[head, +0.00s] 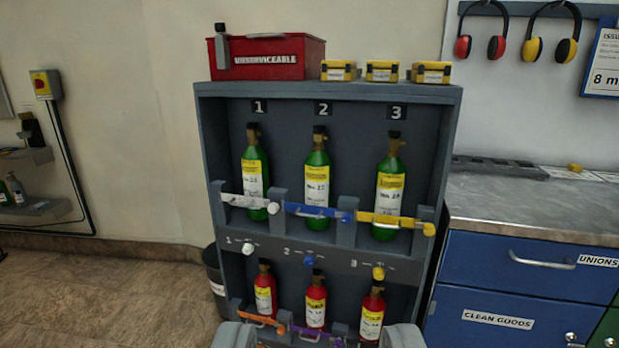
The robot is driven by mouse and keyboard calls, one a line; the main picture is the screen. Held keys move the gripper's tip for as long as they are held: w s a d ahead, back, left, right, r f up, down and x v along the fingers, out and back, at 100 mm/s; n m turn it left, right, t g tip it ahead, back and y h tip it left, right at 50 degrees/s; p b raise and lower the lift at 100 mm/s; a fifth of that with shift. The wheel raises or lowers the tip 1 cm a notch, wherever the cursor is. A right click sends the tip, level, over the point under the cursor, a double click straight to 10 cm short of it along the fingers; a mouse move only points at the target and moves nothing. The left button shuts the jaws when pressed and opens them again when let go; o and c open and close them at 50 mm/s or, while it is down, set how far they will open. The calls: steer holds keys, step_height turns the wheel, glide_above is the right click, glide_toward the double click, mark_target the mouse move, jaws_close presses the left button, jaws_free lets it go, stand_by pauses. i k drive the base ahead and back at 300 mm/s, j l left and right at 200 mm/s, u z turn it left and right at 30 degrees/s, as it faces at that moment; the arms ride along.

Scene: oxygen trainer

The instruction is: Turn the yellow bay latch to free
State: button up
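The grey cabinet (455,150) has three upper bays marked 1, 2 and 3, each with a green cylinder. A yellow bar (400,221) lies across the cylinder in bay 3, ending in a yellow knob at its right. Below it, beside a small 3, is a yellow round latch knob (379,273) with small marks around it; I cannot read its setting. White (247,248) and blue (308,261) knobs sit below bays 1 and 2. My gripper (318,337) shows at the bottom edge, its two grey fingers wide apart, nothing visibly held, well short of the yellow knob.
Red cylinders (316,305) stand in the lower bays behind orange (258,319) and purple bars. A red UNSERVICEABLE box (270,60) and three yellow cases are on top. A blue bench (500,285) stands close at right. Open floor (100,300) lies at left, with a dark bin (212,268) beside the cabinet.

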mark_target(428, 230)
steer(key=j+z, duration=0.25)
steer(key=j, duration=0.9)
steer(key=j+z, duration=0.25)
steer(key=j, duration=0.9)
